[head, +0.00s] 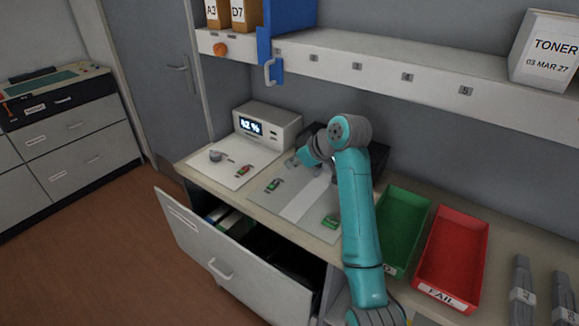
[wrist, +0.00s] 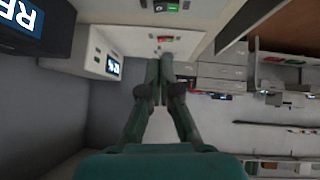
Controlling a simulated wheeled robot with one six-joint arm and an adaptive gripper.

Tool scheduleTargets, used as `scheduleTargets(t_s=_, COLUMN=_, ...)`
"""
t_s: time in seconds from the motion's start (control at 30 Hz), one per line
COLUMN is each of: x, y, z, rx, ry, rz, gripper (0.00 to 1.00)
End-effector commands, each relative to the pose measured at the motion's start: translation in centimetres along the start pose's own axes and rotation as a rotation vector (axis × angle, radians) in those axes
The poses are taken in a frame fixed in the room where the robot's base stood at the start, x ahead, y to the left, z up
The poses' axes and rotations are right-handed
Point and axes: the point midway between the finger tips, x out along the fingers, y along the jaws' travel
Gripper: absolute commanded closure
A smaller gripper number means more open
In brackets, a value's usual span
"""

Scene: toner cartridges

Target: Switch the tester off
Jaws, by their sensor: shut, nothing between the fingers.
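The tester (head: 268,126) is a white box at the back of the worktop, with a lit display showing a percentage. In the wrist view the tester (wrist: 98,50) stands left of the fingers, its small display lit. A white plate in front of it carries a round grey knob-like part (head: 215,156) and a small red and green part (head: 243,171). A red and green part (wrist: 165,38) also shows just beyond the fingertips in the wrist view. My gripper (head: 292,162) is shut and empty, right of the plate; in the wrist view its fingertips (wrist: 160,55) meet.
A grey mat (head: 262,197) holds small green parts. A dark box stands behind my arm; its screen (wrist: 22,16) shows at the wrist view's left. Green (head: 405,220) and red (head: 452,250) bins stand right. An open drawer (head: 225,262) juts out in front. A shelf (head: 390,65) runs above.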

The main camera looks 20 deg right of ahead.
Motion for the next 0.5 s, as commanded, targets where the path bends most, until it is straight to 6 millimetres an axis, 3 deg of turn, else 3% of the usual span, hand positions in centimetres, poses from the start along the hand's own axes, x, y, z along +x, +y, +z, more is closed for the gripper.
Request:
scheduleTargets(t_s=0.43, x=8.3, y=-0.1, z=0.0, rx=-0.001, ry=-0.002, rz=-0.002, gripper=1.0)
scheduleTargets(t_s=0.5, x=9.1, y=0.0, z=0.9, rx=0.002, ry=-0.004, rz=-0.001, gripper=1.0)
